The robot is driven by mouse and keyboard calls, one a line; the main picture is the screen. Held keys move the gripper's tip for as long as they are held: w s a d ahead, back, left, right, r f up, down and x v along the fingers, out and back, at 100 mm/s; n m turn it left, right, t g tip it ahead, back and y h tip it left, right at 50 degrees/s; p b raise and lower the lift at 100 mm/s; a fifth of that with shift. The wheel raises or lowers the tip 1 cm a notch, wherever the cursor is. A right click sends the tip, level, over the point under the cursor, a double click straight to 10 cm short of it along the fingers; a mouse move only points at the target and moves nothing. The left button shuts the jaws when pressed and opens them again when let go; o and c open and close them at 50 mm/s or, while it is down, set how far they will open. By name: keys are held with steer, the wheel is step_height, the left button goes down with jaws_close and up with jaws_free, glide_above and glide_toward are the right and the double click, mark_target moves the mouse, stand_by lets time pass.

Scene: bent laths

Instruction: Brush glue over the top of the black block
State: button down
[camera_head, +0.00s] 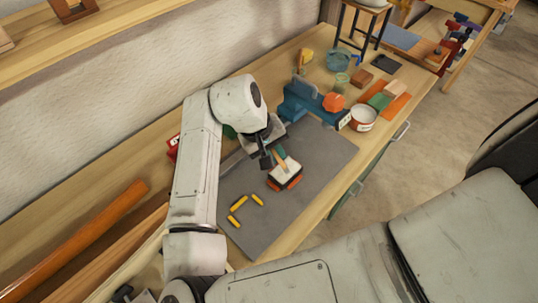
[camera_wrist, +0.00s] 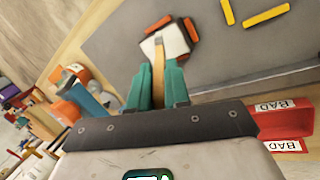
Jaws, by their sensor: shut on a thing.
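The black block (camera_head: 287,171) lies on the grey mat (camera_head: 320,150); most of its top is covered white, with dark edges showing. It also shows in the wrist view (camera_wrist: 174,44), with orange pieces against its sides. My gripper (camera_wrist: 158,68) has teal fingers shut on the wooden handle of the brush (camera_wrist: 158,54). The brush end reaches the white top of the block; whether it touches is hard to tell. In the head view my gripper (camera_head: 277,154) is just above and behind the block, and my arm hides part of the mat.
Yellow pieces (camera_head: 238,203) lie left of the block. A blue vise (camera_head: 303,104), an orange thing (camera_head: 333,102) and a white-and-red tin (camera_head: 363,118) stand toward the right. A red BAD tray (camera_wrist: 290,122) lies beside the mat. The mat's right side is clear.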

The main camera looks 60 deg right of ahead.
steer(key=d, duration=0.2)
steer(key=s+d, duration=0.1)
steer(key=d, duration=0.1)
steer(key=shift+s, duration=0.1)
stand_by(0.3)
steer(key=shift+r, duration=0.1)
step_height(320, 180, up, 6)
stand_by(0.7)
step_height(320, 180, up, 3)
stand_by(0.7)
stand_by(0.4)
